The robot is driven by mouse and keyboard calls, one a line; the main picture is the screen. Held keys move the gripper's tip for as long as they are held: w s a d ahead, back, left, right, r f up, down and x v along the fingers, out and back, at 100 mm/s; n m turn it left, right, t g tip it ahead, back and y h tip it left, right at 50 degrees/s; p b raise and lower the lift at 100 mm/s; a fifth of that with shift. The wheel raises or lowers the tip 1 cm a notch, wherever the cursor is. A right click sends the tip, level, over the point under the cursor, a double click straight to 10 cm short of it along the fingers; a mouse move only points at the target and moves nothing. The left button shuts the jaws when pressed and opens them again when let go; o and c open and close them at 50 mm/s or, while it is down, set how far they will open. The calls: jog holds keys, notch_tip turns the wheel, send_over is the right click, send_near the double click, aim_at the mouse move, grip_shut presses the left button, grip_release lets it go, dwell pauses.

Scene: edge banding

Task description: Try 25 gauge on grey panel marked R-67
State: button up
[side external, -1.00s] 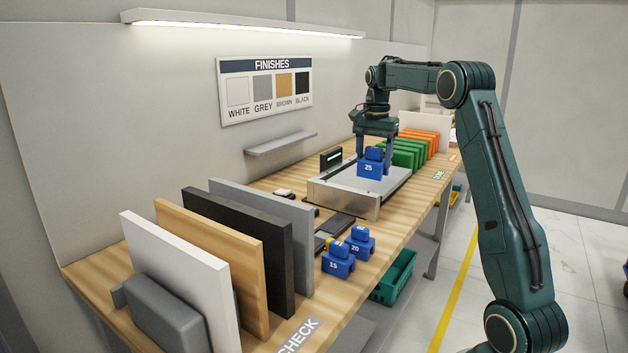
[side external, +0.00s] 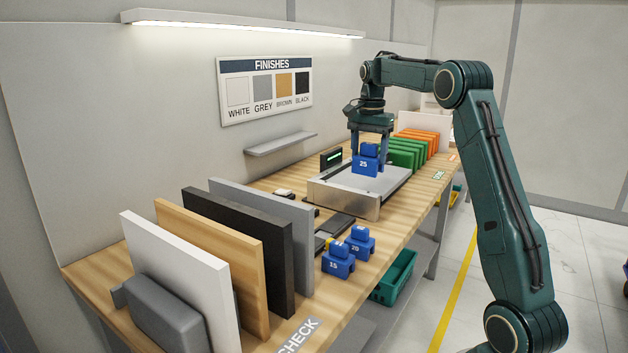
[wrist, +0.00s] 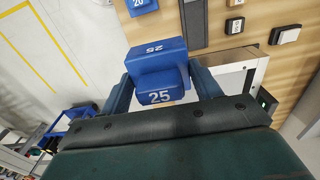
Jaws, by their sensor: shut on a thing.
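My gripper (side external: 369,148) is shut on the blue gauge marked 25 (side external: 364,164) and holds it upright over the metal-topped station (side external: 345,200). The gauge also shows between the fingers in the wrist view (wrist: 158,72), with 25 on two faces. Whether its underside touches the station top I cannot tell. A grey panel (side external: 290,195) stands on edge behind the black one in the row at the near end of the bench. No R-67 mark is readable on it from here.
Blue gauges marked 15 (side external: 338,263) and 20 (side external: 359,243) stand on the bench in front of the station. White (side external: 175,260), brown (side external: 215,255) and black (side external: 245,235) panels stand in the near row. Green (side external: 405,153) and orange (side external: 425,140) pieces stand beyond the station.

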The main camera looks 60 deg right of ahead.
jog(key=w+a+r, duration=0.3)
jog(key=a, duration=0.6)
jog(key=w+a+r, duration=0.2)
jog(key=a, duration=0.8)
jog(key=w+a+r, duration=0.3)
jog(key=a, duration=0.7)
jog(key=shift+w+r, duration=0.3)
jog(key=shift+f, duration=0.1)
jog(key=shift+f, duration=3.2)
jog(key=shift+f, duration=0.7)
jog(key=o, duration=1.1)
jog(key=shift+o, duration=0.2)
jog(key=shift+r, duration=0.15)
